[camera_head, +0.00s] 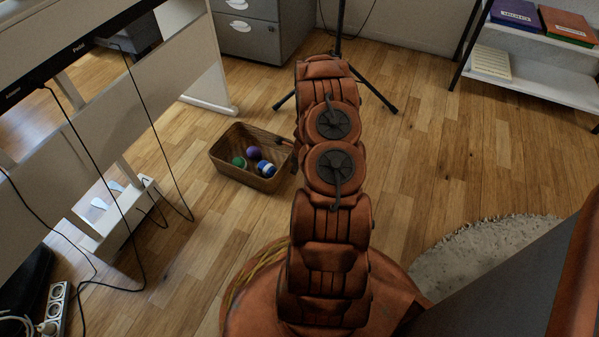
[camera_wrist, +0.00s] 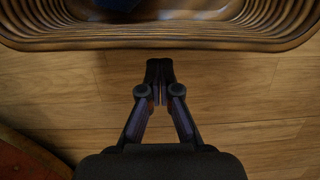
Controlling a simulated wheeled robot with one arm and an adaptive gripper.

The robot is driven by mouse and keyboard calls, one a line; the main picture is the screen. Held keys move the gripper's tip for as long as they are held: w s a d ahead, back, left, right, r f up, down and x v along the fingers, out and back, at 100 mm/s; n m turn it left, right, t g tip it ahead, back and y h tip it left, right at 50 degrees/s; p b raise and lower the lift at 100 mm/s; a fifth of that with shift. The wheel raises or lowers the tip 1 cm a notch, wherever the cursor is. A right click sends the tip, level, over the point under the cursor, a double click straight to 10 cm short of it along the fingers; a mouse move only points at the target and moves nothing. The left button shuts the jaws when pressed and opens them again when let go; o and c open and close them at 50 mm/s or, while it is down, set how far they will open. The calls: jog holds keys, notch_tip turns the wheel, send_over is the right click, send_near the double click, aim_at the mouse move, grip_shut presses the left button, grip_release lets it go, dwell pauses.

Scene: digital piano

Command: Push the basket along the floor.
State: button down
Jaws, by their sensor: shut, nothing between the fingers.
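The brown woven basket (camera_head: 228,168) stands upright on the wooden floor with a few balls inside, among them a green ball (camera_head: 239,162), a purple ball (camera_head: 253,153) and a blue and white ball (camera_head: 266,169). My arm hides the floor to the right of it. In the wrist view the basket's ribbed wall (camera_wrist: 160,44) runs across the top. My gripper (camera_wrist: 159,66) is shut and empty, its tips pointing at the basket wall and very close to it. I cannot tell whether they touch it.
The piano stand with its pedal unit (camera_head: 115,210) and hanging cables is left of the basket. A grey cabinet (camera_head: 250,35) and a black tripod stand (camera_head: 380,95) are behind. A shelf (camera_head: 535,75) stands at the right back, a grey rug (camera_head: 480,240) at right. Bare floor lies around the basket.

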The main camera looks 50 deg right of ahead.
jog(key=shift+w+a+b, duration=0.2)
jog(key=shift+w, duration=0.3)
jog(key=shift+w+a+b, duration=0.15)
jog(key=shift+w+b, duration=0.05)
jog(key=shift+w, duration=0.3)
